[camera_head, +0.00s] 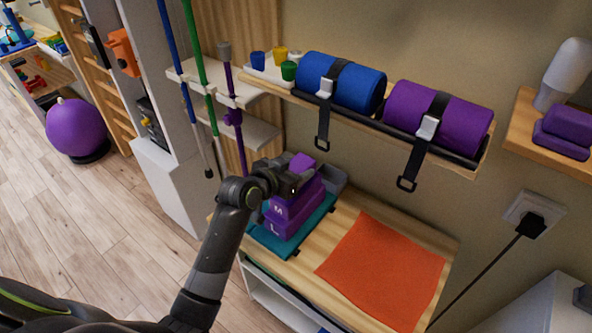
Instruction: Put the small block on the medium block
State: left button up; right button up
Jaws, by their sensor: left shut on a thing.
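A stack of purple blocks stands on a teal mat (266,240) on the wooden table. The large block (287,226), marked L, is at the bottom. The medium block (291,207), marked M, lies on top of it. My left gripper (300,174) is right above the stack and shut on a purple block, the small block (303,161), whose top shows past the fingers. The gripper hides most of the small block, so I cannot tell whether it touches the medium block. My right gripper is out of view.
An orange cloth (385,268) lies flat on the table to the right. A grey object (334,180) is just behind the stack. A shelf with a blue roll (341,82) and a purple roll (438,117) overhangs the back, with straps hanging down.

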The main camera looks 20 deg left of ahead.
pick_arm(q)
jog(key=shift+w+d+f+p, duration=0.1)
jog(key=shift+w+f+p, duration=0.2)
jog(key=shift+f, duration=0.3)
jog(key=shift+s+f, duration=0.1)
jog(key=shift+f, duration=0.1)
jog(key=o, duration=1)
jog(key=shift+c, duration=0.2)
